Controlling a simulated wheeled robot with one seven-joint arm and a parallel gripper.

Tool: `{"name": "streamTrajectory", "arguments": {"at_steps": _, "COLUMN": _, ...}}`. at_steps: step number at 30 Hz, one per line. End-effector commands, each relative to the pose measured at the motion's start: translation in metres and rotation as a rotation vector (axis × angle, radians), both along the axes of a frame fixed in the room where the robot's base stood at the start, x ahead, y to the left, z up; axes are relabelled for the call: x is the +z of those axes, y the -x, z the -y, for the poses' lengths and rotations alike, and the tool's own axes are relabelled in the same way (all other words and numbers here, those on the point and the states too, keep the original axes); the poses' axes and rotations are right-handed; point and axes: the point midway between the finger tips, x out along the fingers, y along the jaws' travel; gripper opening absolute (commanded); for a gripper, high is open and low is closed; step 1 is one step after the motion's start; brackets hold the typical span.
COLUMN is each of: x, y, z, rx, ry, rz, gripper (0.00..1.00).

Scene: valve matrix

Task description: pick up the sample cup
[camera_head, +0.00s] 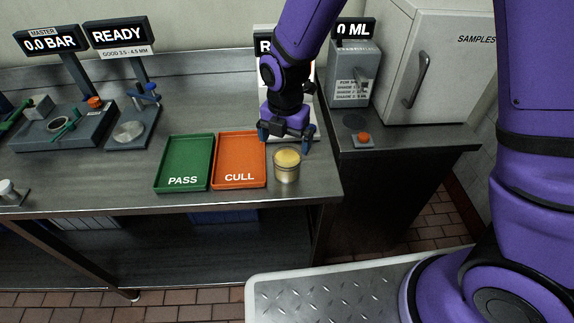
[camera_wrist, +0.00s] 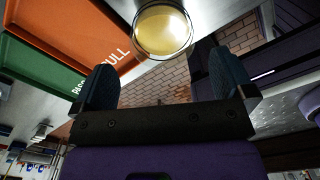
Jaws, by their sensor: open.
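The sample cup (camera_head: 287,166) is a clear round cup with yellowish contents. It stands upright near the front right of the steel bench, just right of the orange CULL tray. In the wrist view the cup (camera_wrist: 162,28) shows at the top centre, beyond the fingertips. My gripper (camera_head: 285,142) is open and empty, pointing down, just behind and above the cup in the head view. Its two dark blue fingers also frame the lower part of the wrist view (camera_wrist: 165,75). The cup is not between the fingers, and I cannot tell the exact gap.
The orange CULL tray (camera_head: 239,160) and green PASS tray (camera_head: 184,163) lie left of the cup. A dispenser (camera_head: 352,85), a red button (camera_head: 363,137) and the SAMPLES cabinet (camera_head: 430,65) stand to the right. A gauge stand (camera_head: 130,130) is further left. The bench's front edge is close to the cup.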

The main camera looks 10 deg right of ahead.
Motion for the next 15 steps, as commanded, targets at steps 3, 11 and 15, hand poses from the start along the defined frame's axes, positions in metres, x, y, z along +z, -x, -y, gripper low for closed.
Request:
{"name": "streamTrajectory", "arguments": {"at_steps": 3, "x": -0.015, "y": 0.0, "z": 0.0, "rx": -0.001, "ry": 0.001, "rz": -0.003, "gripper": 1.0}}
{"name": "streamTrajectory", "arguments": {"at_steps": 11, "x": -0.033, "y": 0.0, "z": 0.001, "rx": -0.002, "ry": 0.0, "rz": -0.001, "gripper": 1.0}}
{"name": "streamTrajectory", "arguments": {"at_steps": 15, "x": -0.053, "y": -0.001, "z": 0.004, "rx": -0.003, "ry": 0.002, "rz": -0.002, "gripper": 1.0}}
